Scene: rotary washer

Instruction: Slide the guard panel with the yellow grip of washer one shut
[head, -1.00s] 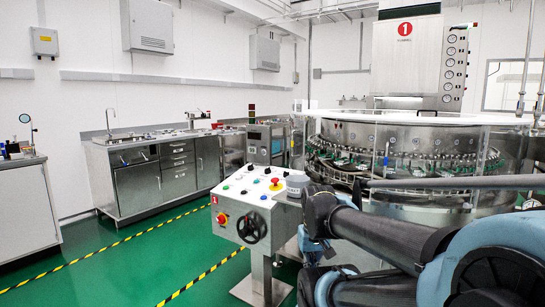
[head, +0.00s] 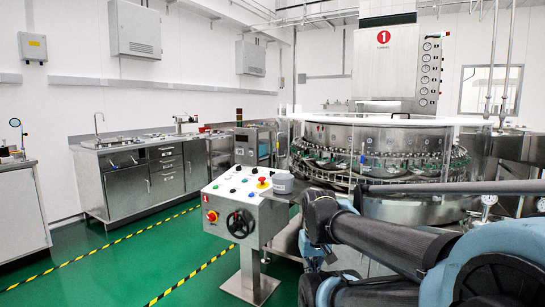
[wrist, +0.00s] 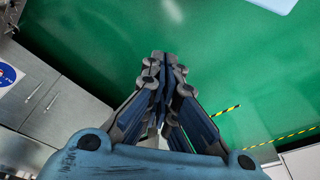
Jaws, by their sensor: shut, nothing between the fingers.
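Washer one (head: 400,205) is a big round steel machine at the right of the head view, with clear guard panels (head: 408,138) around its rim and a ring of bottle holders inside. A red number 1 sign (head: 383,38) is on its tall back column. I cannot make out a yellow grip on any panel, nor whether a panel stands open. My arm crosses in front of the washer's lower right. My gripper (wrist: 165,58) is shut and empty in the wrist view, with green floor behind its tips, touching nothing visible.
A control console (head: 240,203) with buttons and a black handwheel stands in front of the washer's left side, close to my arm. A steel cabinet bench (head: 150,180) runs along the back left wall. Green floor (head: 130,265) with yellow-black tape is clear at left.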

